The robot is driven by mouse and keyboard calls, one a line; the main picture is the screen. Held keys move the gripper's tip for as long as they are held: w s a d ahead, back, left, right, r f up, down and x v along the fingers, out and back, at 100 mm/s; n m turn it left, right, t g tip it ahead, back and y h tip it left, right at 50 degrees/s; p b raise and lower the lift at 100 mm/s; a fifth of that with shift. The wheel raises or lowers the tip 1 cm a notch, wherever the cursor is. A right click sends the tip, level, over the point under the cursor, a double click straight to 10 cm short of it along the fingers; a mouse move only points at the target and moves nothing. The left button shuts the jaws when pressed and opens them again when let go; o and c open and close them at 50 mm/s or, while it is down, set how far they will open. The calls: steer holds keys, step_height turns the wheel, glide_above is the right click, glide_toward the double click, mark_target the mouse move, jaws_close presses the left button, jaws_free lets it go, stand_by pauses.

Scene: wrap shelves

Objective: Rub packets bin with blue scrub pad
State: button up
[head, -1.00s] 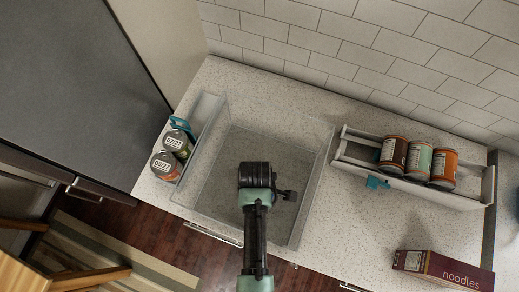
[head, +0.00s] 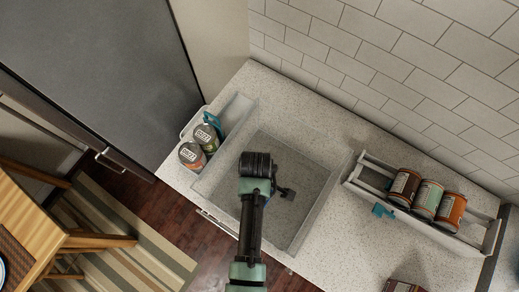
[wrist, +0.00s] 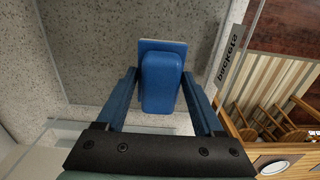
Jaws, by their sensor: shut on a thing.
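The packets bin (head: 318,207) is a wide, clear-walled bin with a speckled grey floor, set on the counter. Its label reading "packets" (wrist: 232,52) shows on its edge in the wrist view. In the wrist view, my gripper (wrist: 163,92) is shut on the blue scrub pad (wrist: 161,82), which has a rounded blue grip and a flat, paler edge. The pad is over the bin's inside; I cannot tell whether it touches the floor.
A narrow bin (head: 236,110) with two date-labelled cans (head: 199,147) stands close at the left. A rack (head: 366,183) with three cans (head: 427,198) stands to the right. A dark box (head: 403,286) is at the bottom edge. Counter between bin and rack is clear.

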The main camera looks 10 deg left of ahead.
step_height(320, 180, up, 2)
steer(key=shift+p, duration=0.6)
steer(key=shift+d+r+p, duration=0.1)
steer(key=shift+r+p, duration=0.2)
steer(key=shift+r, duration=0.05)
steer(key=shift+f, duration=0.1)
